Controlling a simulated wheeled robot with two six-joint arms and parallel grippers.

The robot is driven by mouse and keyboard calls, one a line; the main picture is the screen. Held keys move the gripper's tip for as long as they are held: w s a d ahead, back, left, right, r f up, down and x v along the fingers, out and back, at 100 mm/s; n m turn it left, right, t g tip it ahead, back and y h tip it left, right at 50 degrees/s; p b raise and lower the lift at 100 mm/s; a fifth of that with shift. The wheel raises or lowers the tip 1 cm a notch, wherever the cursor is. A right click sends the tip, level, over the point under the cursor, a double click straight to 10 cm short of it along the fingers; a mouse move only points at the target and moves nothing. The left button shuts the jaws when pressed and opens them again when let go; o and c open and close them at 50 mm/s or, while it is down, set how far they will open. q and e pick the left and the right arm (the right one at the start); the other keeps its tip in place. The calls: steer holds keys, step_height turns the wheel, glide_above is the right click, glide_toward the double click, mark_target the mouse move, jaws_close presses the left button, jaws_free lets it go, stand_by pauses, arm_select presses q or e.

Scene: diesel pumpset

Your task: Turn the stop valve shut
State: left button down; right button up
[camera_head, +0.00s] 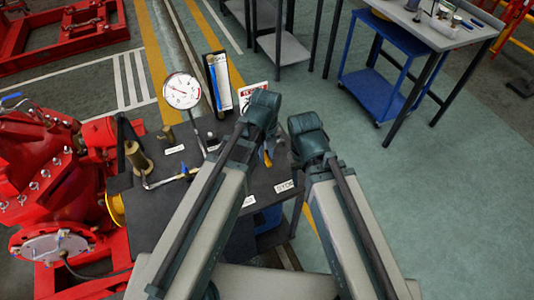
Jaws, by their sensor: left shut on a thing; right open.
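A black-topped bench (150,215) carries thin piping, a round dial gauge (182,91), a brass fitting (137,157) and a small blue valve lever (185,169). I cannot tell whether this lever belongs to the stop valve. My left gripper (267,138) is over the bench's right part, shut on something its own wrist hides. My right gripper (309,140) is open beside the bench's right edge, apart from the left one. Its fingers are mostly hidden.
A red pump (45,165) stands left of the bench. An upright blue-and-white panel (219,82) and a red-and-white sign (252,90) stand at the bench's back. A blue trolley (378,92) and a grey table (440,30) are at the back right. The right floor is clear.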

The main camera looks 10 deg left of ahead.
mark_target(266, 158)
arm_select(q)
steer(key=shift+a, duration=0.1)
steer(key=c, duration=0.8)
jaws_free()
steer(key=shift+o, duration=0.2)
step_height(266, 158, up, 14)
steer(key=p, duration=1.4)
steer(key=shift+f, duration=0.15)
